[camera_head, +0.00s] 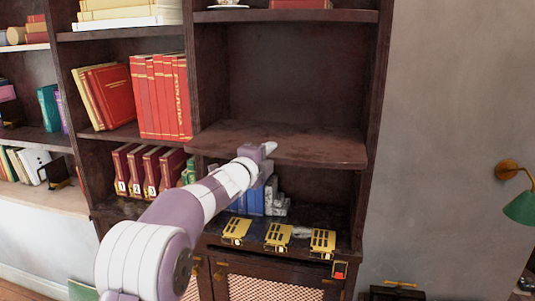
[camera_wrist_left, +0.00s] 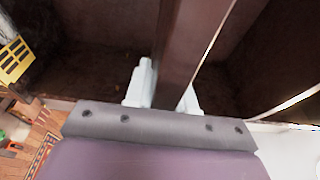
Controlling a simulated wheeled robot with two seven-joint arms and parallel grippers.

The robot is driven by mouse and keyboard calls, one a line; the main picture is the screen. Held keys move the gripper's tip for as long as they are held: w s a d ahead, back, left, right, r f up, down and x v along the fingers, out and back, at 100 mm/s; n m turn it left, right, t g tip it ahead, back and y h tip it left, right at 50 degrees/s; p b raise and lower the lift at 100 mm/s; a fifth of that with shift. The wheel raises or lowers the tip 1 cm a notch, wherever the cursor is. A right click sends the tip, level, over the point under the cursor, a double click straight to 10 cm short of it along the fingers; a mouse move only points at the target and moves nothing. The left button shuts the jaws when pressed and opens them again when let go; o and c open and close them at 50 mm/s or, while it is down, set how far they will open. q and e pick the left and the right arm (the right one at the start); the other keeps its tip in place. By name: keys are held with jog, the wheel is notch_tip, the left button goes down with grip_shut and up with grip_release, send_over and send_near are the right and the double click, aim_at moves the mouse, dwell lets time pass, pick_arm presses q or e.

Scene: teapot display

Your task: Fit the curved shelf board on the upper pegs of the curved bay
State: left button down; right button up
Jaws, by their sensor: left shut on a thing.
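The dark brown curved shelf board (camera_head: 310,147) lies roughly level across the curved bay (camera_head: 285,70) in the head view, its front edge reaching towards me. My left gripper (camera_head: 266,152) is shut on the board's front edge, left of its middle. In the left wrist view the board (camera_wrist_left: 192,45) runs edge-on between the two pale fingers of the gripper (camera_wrist_left: 166,92). The upper pegs are hidden, so I cannot tell whether the board rests on them. My right gripper is in neither view.
Below the board stand blue books (camera_head: 256,201) and a grey bookend-like figure (camera_head: 275,198). Red books (camera_head: 160,95) fill the bay to the left. The space above the board is empty. A green lamp (camera_head: 521,208) is at right.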

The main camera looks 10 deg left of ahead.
aim_at(278, 136)
pick_arm(q)
jog(key=shift+w+r+p, duration=0.2)
jog(key=shift+w+p, duration=0.3)
jog(key=shift+w, duration=0.2)
jog(key=shift+w+r+p, duration=0.15)
jog(key=shift+w+p, duration=0.3)
jog(key=shift+w, duration=0.2)
jog(key=shift+a+p+x, duration=0.15)
jog(key=shift+p+x, duration=0.5)
jog(key=shift+x, duration=0.05)
jog(key=shift+a+p+x, duration=0.15)
jog(key=shift+p+x, duration=0.5)
jog(key=shift+x, duration=0.05)
jog(key=shift+w+p, duration=0.85)
jog(key=shift+w, duration=0.7)
jog(key=shift+w+d, duration=0.1)
jog(key=shift+w, duration=0.2)
jog(key=shift+w, duration=1)
jog(key=c, duration=0.9)
grip_release()
jog(key=shift+f, duration=0.1)
jog(key=shift+s, duration=0.15)
